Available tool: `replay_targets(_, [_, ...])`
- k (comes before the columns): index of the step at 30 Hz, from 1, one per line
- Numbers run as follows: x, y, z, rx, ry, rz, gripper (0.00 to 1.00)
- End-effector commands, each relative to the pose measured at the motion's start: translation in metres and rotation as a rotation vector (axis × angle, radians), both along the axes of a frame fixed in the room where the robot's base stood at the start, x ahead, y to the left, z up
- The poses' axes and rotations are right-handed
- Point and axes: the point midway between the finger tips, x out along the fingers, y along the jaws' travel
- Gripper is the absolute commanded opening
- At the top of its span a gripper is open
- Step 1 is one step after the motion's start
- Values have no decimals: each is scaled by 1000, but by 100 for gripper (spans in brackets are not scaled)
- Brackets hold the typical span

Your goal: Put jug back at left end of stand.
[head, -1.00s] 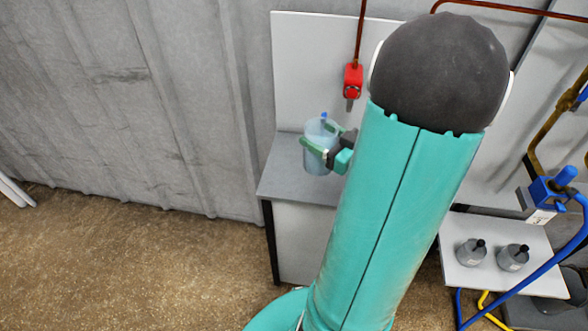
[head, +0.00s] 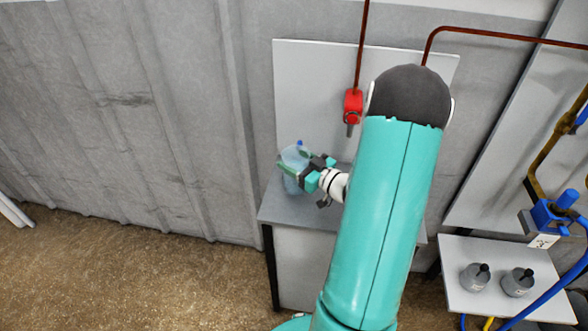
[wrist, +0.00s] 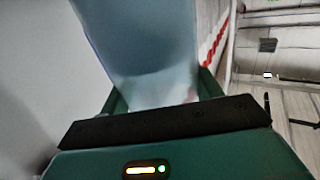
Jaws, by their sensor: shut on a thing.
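The jug (head: 293,158) is a translucent pale blue vessel with a small blue part at its top. In the head view it is at the left end of the grey-topped stand (head: 285,212). My gripper (head: 293,173) is shut around the jug's body, with green fingers on either side. In the wrist view the jug (wrist: 145,45) fills the space between the fingers (wrist: 160,95). The jug looks about upright in the head view. I cannot tell whether its base touches the stand's top.
A red valve (head: 353,106) on a brown pipe hangs above the stand, in front of a grey back panel (head: 315,85). Floor at left is clear.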

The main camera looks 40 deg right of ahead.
Motion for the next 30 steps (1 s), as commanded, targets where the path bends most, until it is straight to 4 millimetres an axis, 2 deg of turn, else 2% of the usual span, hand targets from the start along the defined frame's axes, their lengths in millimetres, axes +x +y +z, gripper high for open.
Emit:
replay_targets(5, [10,-2,-12,1,-1,-1,3])
replay_targets(9, [9,-2,-32,2,-1,-2,3])
replay_targets(12, [9,-2,-39,1,-2,-2,3])
replay_targets(24, [8,-2,-43,-1,-2,-2,3])
replay_targets(25, [8,-2,-44,-1,-1,-2,68])
replay_targets(28, [8,-2,-43,-1,-1,-2,85])
replay_targets(30, [8,-2,-43,-1,-1,-2,85])
